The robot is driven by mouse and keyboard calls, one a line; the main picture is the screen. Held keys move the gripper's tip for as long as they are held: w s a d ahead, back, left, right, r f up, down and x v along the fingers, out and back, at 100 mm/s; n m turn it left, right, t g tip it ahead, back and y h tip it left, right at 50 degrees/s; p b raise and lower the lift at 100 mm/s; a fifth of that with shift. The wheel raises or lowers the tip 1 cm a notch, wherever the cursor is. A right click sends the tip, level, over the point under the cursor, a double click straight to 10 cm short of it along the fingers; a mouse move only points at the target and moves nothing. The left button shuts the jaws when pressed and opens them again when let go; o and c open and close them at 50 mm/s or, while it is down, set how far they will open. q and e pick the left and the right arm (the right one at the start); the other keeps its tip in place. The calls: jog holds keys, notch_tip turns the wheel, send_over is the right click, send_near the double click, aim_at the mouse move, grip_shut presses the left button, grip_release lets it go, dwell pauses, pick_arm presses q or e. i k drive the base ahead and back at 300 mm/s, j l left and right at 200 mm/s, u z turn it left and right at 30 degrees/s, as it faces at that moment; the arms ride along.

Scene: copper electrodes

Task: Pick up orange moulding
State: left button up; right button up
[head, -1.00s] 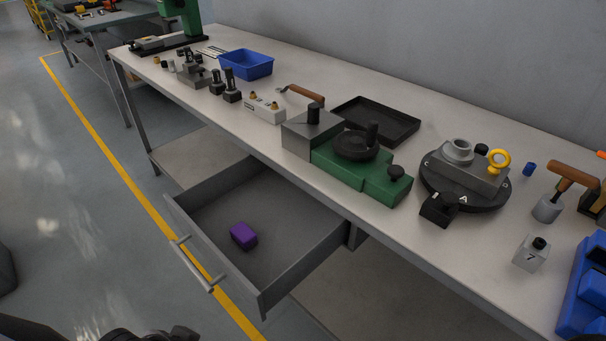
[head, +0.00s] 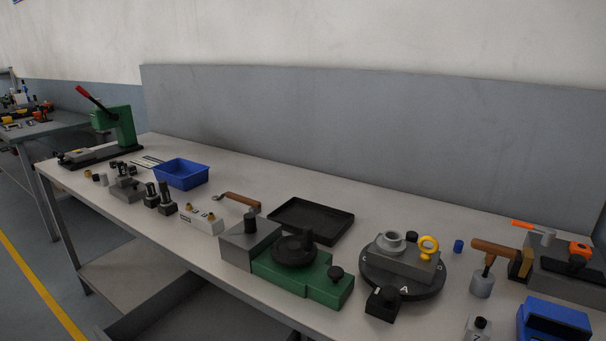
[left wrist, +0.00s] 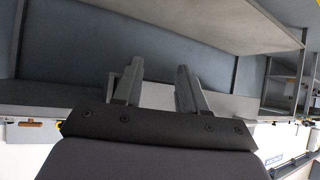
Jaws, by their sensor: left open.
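An orange piece (head: 580,251) is at the far right of the head view, on or beside a grey block (head: 556,274) with black parts; it may be the orange moulding, but I cannot tell its full shape. A second orange item, a bar-shaped handle (head: 524,224), lies just behind it. My left gripper (left wrist: 160,72) shows in the left wrist view with its two fingers apart and nothing between them. It is away from the orange piece. The head view shows neither gripper.
The long workbench (head: 405,323) carries a blue bin (head: 181,174), a black tray (head: 311,220), a green fixture (head: 325,284), a round black turntable (head: 376,279), a wooden-handled tool (head: 482,283) and a blue box (head: 553,322). A grey back panel (head: 400,140) rises behind.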

aim_at(574, 247)
jog(key=u, duration=1.2)
jog(key=k+z, duration=0.1)
jog(key=z, duration=1.3)
jog(key=j+z, duration=0.1)
jog(key=z, duration=1.15)
jog(key=l+u, duration=0.15)
jog(key=l, duration=1)
